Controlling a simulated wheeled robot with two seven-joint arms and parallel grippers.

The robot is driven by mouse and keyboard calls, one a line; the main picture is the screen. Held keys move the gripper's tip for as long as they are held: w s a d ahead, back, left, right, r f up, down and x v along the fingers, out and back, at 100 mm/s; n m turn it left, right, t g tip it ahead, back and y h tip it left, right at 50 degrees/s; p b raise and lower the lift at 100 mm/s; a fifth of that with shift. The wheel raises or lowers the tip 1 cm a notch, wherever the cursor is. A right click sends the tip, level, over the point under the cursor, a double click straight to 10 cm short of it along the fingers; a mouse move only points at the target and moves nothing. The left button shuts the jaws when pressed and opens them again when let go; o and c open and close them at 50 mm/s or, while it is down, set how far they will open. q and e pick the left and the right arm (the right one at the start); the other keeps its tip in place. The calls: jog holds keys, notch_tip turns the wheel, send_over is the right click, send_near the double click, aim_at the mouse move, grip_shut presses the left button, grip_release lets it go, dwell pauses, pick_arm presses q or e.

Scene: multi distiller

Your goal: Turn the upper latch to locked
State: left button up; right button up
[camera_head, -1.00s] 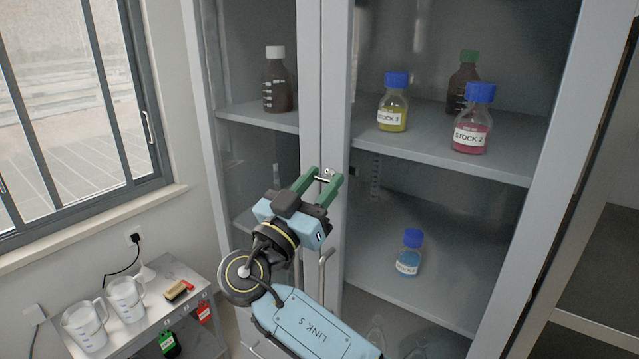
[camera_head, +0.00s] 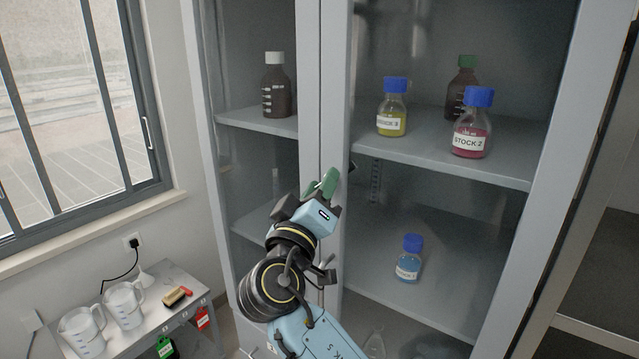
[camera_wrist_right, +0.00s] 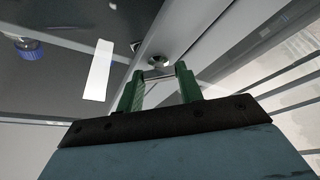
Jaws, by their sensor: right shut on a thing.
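The upper latch (camera_wrist_right: 158,74) is a small metal piece on the cabinet's middle door frame. In the right wrist view it lies between the green fingers of my right gripper (camera_wrist_right: 160,76), below a round metal fitting (camera_wrist_right: 158,61). In the head view the right gripper (camera_head: 325,184) is at the frame, rolled so its fingers nearly overlap and hide the latch. It is shut on the latch. The latch's exact angle is hard to tell. My left gripper is not in view.
The grey cabinet (camera_head: 334,80) has shelves behind its doors with bottles, including yellow (camera_head: 391,118), pink (camera_head: 470,138) and blue (camera_head: 409,262) ones. A bench (camera_head: 180,319) with jugs stands at lower left, below the window. My right forearm covers the lower door frame.

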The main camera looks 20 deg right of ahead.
jog(key=n+y, duration=0.1)
jog(key=n, duration=0.2)
jog(key=n+g+y+p, duration=0.1)
jog(key=n, duration=0.3)
jog(key=n+y, duration=0.1)
jog(key=n, duration=0.2)
jog(key=shift+r+g+y+p, duration=0.1)
jog(key=shift+g+y+p, duration=0.2)
jog(key=shift+y+p, duration=0.1)
jog(key=shift+n, duration=0.3)
jog(key=o, duration=1)
jog(key=shift+s, duration=0.1)
jog(key=v, duration=1.3)
jog(key=shift+s+a+r, duration=0.1)
jog(key=shift+a, duration=0.05)
